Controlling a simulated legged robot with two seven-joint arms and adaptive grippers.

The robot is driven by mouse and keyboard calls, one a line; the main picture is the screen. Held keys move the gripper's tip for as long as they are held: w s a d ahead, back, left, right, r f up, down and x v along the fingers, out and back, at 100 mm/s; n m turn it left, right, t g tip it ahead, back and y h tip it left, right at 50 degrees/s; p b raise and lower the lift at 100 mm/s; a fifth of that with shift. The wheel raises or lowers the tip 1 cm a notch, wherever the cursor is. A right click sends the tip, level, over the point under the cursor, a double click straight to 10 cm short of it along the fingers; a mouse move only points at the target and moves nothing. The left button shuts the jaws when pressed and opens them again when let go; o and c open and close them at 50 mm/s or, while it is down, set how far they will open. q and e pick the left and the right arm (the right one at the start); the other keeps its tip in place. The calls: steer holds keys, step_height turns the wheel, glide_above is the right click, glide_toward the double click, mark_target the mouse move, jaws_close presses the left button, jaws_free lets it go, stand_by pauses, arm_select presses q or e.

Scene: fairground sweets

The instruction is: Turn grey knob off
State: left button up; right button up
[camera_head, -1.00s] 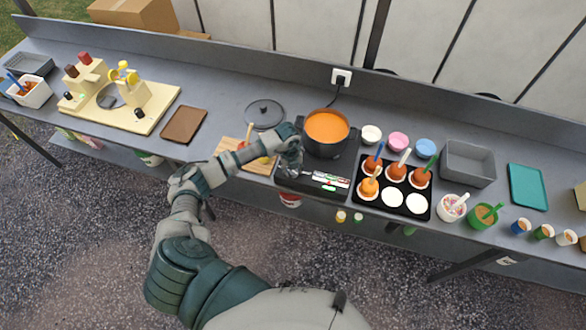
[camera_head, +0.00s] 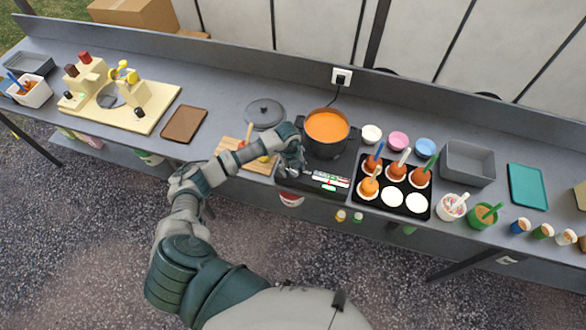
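A black hob (camera_head: 312,181) stands on the counter with lit displays and buttons along its front right. An orange-filled pot (camera_head: 327,127) sits on it. My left gripper (camera_head: 292,169) is over the hob's front left corner, just left of the lit panel. The grey knob cannot be made out clearly; the gripper covers that corner. Whether the fingers touch or hold it, and how far they are apart, is too small to tell. My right gripper is not in view.
A black tray (camera_head: 381,206) with several coated apples stands right of the hob. A cutting board (camera_head: 229,146) lies under my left forearm. A pot lid (camera_head: 265,113) lies behind it. A power cable runs from the pot side to a wall socket (camera_head: 342,77).

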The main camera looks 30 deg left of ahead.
mark_target(290, 170)
arm_select(q)
step_height(290, 170, up, 12)
steer(key=shift+s+a, duration=0.3)
steer(key=shift+a, duration=0.05)
steer(key=shift+f, duration=0.15)
stand_by(0.4)
